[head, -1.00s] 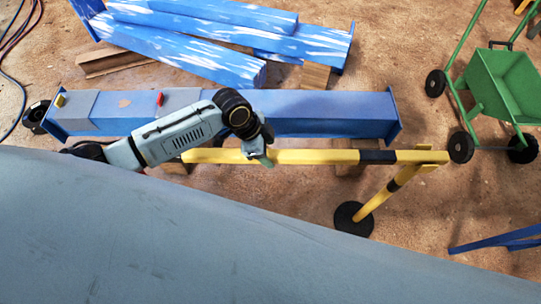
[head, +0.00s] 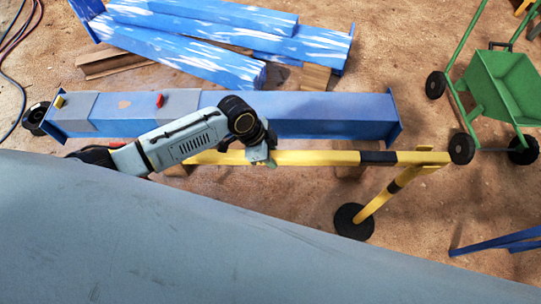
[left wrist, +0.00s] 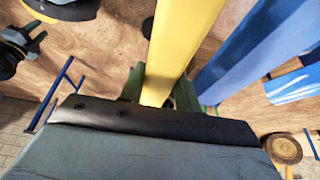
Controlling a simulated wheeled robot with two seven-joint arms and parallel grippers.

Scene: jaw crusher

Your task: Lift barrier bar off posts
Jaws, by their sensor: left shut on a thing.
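The yellow and black barrier bar (head: 318,158) runs level across the middle of the head view. Its right end meets the top of a yellow and black post (head: 385,200) with a round black foot (head: 354,221); I cannot tell whether it touches the post's bracket. The left post is hidden by my arm. My left gripper (head: 262,158) is shut on the bar, left of its black band. In the left wrist view, the bar (left wrist: 178,50) passes between the two greenish fingers (left wrist: 160,90).
A long blue beam (head: 320,112) lies just behind the bar, close to my left arm. More blue and white beams (head: 190,45) are stacked farther back. A green wheeled cart (head: 500,85) stands right of the bar's end. Bare brown ground is open around the post's foot.

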